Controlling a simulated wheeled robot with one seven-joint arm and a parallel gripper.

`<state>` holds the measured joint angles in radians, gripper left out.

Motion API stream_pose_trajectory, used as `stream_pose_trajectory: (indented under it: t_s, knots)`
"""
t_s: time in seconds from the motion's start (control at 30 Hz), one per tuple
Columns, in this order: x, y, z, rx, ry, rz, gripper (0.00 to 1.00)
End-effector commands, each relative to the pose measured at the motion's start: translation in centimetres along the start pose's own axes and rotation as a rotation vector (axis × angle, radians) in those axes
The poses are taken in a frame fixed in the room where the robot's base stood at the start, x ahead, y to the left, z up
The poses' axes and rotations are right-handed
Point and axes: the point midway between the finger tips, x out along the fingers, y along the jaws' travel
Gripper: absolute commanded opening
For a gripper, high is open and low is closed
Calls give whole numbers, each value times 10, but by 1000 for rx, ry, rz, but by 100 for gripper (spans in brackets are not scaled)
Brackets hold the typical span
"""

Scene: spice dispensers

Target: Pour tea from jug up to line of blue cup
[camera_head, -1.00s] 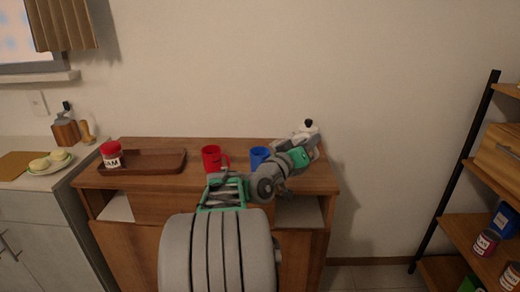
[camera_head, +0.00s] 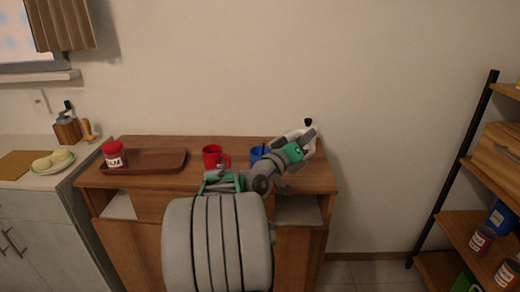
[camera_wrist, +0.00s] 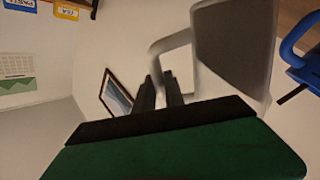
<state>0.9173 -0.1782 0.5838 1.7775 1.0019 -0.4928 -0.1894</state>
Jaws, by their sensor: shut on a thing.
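The blue cup (camera_head: 257,153) stands on the wooden cabinet top, partly hidden by my arm. Its blue handle also shows at the right edge of the wrist view (camera_wrist: 291,50). The white jug (camera_head: 294,133) with a black knob is just right of the cup, mostly hidden behind my gripper (camera_head: 308,138). In the wrist view the jug's pale body (camera_wrist: 235,40) is close, with its handle at the fingers. My gripper (camera_wrist: 160,92) is shut on that handle. The cup's line, its inside and the jug's spout cannot be seen.
A red mug (camera_head: 213,157) stands left of the blue cup. A brown tray (camera_head: 150,160) and a red-lidded jar (camera_head: 114,154) are further left on the cabinet top (camera_head: 190,145). The wall is behind. A shelf unit (camera_head: 465,220) stands at the far right.

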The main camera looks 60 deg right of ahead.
Motion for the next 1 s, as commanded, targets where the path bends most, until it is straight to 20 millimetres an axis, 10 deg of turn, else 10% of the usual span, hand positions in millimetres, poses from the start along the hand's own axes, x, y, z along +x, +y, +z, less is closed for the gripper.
stream_pose_trajectory:
  t_s: [1.0]
  knots:
    - [-1, -3, -8, -68, 15, 2, 0]
